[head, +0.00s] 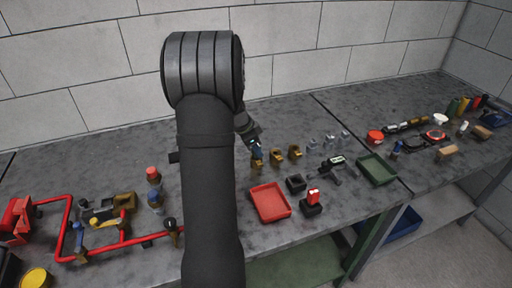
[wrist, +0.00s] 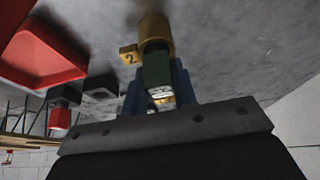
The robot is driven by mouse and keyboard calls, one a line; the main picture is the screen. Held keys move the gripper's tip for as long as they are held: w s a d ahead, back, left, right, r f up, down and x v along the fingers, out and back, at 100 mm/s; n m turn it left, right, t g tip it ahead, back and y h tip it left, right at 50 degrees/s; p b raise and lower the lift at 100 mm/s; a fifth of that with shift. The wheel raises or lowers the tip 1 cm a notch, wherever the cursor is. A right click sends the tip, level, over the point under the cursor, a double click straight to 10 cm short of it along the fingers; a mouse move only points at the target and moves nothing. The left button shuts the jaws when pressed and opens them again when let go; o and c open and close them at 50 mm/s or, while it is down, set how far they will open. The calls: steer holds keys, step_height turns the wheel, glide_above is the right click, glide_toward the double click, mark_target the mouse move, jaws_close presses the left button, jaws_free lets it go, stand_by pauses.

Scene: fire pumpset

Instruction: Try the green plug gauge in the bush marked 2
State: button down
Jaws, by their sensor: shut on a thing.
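My gripper (wrist: 157,82) has its blue fingers shut on the green plug gauge (wrist: 156,70). The gauge's green handle points at the brass bush marked 2 (wrist: 157,32), whose tag with the number (wrist: 129,56) shows at its left. The handle meets or overlaps the bush's near end in the wrist view; how far the gauge's end is inside is hidden. In the head view my gripper (head: 256,148) is right over the leftmost brass bush (head: 257,168). Two more brass bushes (head: 277,157) (head: 295,152) stand to its right.
A red tray (head: 270,202) lies in front of the bushes, with a small black box (head: 296,183) and a red-topped black block (head: 313,197) to its right. A green tray (head: 377,169) is farther right. Red pipework (head: 65,225) and fittings fill the left side.

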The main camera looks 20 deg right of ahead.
steer(key=shift+f, duration=0.3)
steer(key=shift+r, duration=0.2)
stand_by(1.3)
steer(key=shift+r, duration=3.05)
